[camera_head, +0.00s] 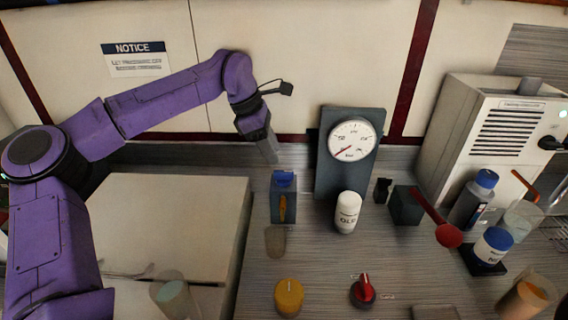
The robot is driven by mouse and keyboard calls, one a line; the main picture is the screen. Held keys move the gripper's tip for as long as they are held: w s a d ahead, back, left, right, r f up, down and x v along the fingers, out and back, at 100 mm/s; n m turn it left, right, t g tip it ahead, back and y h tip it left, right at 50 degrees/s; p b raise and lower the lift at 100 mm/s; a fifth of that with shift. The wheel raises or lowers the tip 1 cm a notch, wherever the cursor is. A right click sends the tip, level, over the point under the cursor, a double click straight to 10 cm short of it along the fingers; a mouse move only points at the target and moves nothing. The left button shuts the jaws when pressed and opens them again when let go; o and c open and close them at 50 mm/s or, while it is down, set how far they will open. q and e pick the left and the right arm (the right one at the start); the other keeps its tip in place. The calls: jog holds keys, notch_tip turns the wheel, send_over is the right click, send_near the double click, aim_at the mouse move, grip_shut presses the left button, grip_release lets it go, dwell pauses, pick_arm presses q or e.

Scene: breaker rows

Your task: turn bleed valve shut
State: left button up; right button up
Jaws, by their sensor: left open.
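A red knob (363,291) with a pale pointer line stands on the grey bench at the front, with small labels behind it and to its right. The labels are too small to read, so I cannot tell for sure that this is the bleed valve. A dark block with a red lever (437,215) is farther back on the right. A round gauge (353,140) on a dark upright panel has its red needle pointing lower left. My left gripper (269,152) is open and empty, pointing down left of the gauge, well behind the red knob. My right gripper is out of view.
A yellow knob (289,297) is left of the red knob. A blue-topped block (284,196) and a white bottle (347,212) stand behind them. Bottles and cups crowd the right, before a vented white machine (502,135). A large pale box (165,225) fills the left.

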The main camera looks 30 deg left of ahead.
aim_at(283, 171)
pick_arm(q)
jog(key=x, duration=0.5)
jog(key=shift+w+a+f+p, duration=0.1)
jog(key=shift+w+f+p, duration=0.1)
jog(key=shift+f+p, duration=0.1)
jog(key=shift+d+f, duration=0.25)
jog(key=shift+f, duration=0.15)
grip_shut()
